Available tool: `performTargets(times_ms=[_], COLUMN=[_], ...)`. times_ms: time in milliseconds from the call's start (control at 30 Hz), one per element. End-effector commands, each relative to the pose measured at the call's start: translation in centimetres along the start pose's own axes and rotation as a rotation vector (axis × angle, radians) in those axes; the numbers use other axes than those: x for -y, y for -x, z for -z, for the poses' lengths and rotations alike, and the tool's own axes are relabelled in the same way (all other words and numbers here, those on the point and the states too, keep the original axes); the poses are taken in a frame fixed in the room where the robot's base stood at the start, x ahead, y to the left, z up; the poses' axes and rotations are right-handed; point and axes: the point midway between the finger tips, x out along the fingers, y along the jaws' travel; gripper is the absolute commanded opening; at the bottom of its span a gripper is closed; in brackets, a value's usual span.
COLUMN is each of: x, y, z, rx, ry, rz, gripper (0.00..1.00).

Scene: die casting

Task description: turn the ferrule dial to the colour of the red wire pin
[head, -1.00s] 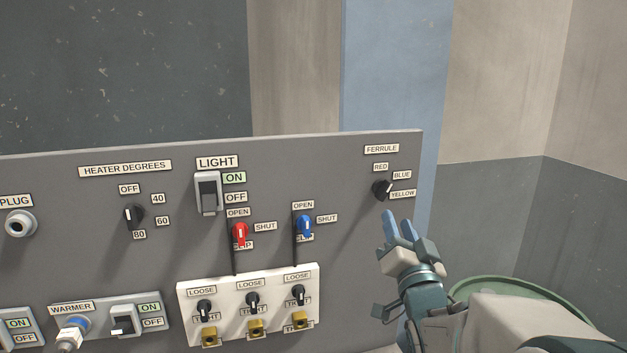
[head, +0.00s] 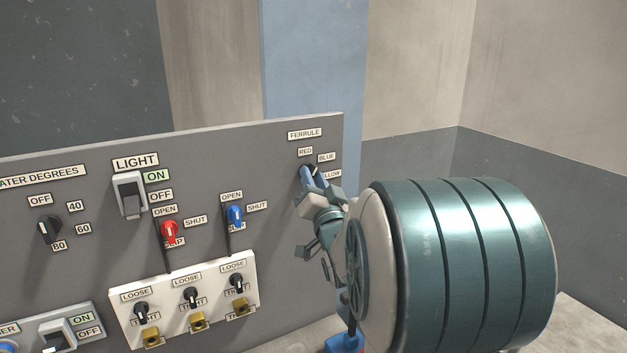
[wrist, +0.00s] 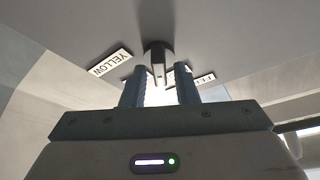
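The ferrule dial (wrist: 157,55) is a dark round knob on the grey panel; in the head view my fingers mostly cover it. Its labels there are RED (head: 305,152), BLUE (head: 326,157) and a partly covered YELLOW (head: 332,174). My gripper (head: 310,180) is at the dial. In the wrist view its two blue fingers (wrist: 160,84) are apart, one on each side of the knob's narrow grip; I cannot tell whether they touch it. I cannot read which colour the dial points to. I cannot make out a red wire pin in either view.
Left of the dial are a blue clip lever (head: 235,215), a red clip lever (head: 169,231) and the light switch (head: 130,195), with its ON and OFF labels. A white terminal block (head: 215,290) with dark knobs and brass sockets sits below. The heater dial (head: 49,229) is farther left.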

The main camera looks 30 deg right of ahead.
Motion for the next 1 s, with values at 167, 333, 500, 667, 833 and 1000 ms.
performTargets(times_ms=[167,333,500,667,833,1000], x=[0.01,-0.04,-0.21,-0.39,-0.50,-0.52], y=[0.02,0.06,0.16,0.26,0.28,0.24], z=[0.01,-0.06,-0.29,-0.46,-0.48,-0.43], rx=[0.000,0.000,-0.002,-0.004,-0.005,-0.003], ry=[0.000,0.005,0.039,0.104,0.198,0.293], rz=[0.000,0.003,0.018,0.045,0.083,0.122], gripper=[0.00,0.00,0.00,0.00,0.00,0.00])
